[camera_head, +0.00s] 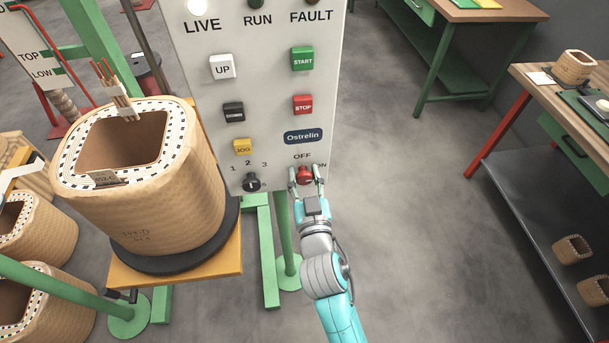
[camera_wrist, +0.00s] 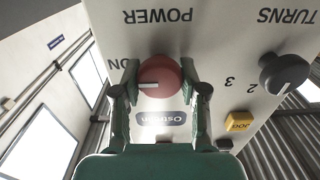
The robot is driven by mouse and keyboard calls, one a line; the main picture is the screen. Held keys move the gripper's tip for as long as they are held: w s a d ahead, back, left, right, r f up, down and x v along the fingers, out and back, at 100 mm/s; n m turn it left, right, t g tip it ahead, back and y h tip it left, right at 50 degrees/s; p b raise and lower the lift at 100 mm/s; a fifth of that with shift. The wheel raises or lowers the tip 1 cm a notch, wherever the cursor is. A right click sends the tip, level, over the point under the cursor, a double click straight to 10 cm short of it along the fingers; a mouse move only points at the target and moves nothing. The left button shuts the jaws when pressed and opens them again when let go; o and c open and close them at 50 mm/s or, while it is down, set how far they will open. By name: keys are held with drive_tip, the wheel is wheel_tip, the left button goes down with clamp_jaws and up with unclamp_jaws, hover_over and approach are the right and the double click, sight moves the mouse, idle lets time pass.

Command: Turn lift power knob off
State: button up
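The red power knob (camera_head: 305,175) sits at the lower right of the grey control panel (camera_head: 262,130), between the OFF and ON marks. In the wrist view the knob (camera_wrist: 160,77) shows a white pointer mark turned toward the ON lettering. My gripper (camera_head: 306,173) reaches up to the panel from below, with one finger on each side of the knob. In the wrist view my gripper (camera_wrist: 160,80) has its fingers spread around the knob. They are very close to its sides; contact is not clear.
A black turns knob (camera_head: 252,182) and a yellow jog button (camera_head: 243,147) are left of the power knob. A red stop button (camera_head: 303,104) is above it. A large wound coil (camera_head: 190,185) stands left of the panel.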

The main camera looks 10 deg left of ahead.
drive_tip(key=shift+n, duration=0.4)
drive_tip(key=n, duration=0.4)
drive_tip(key=shift+a, duration=0.1)
drive_tip(key=n, duration=0.4)
drive_tip(key=shift+n, duration=0.3)
drive_tip(key=n, duration=0.4)
drive_tip(key=shift+a+f, duration=0.1)
drive_tip(key=shift+f, duration=0.05)
drive_tip(key=n, duration=0.4)
drive_tip(key=shift+s+f, duration=0.1)
drive_tip(key=shift+n, duration=0.4)
drive_tip(key=o, duration=1.1)
drive_tip(key=shift+s, duration=0.1)
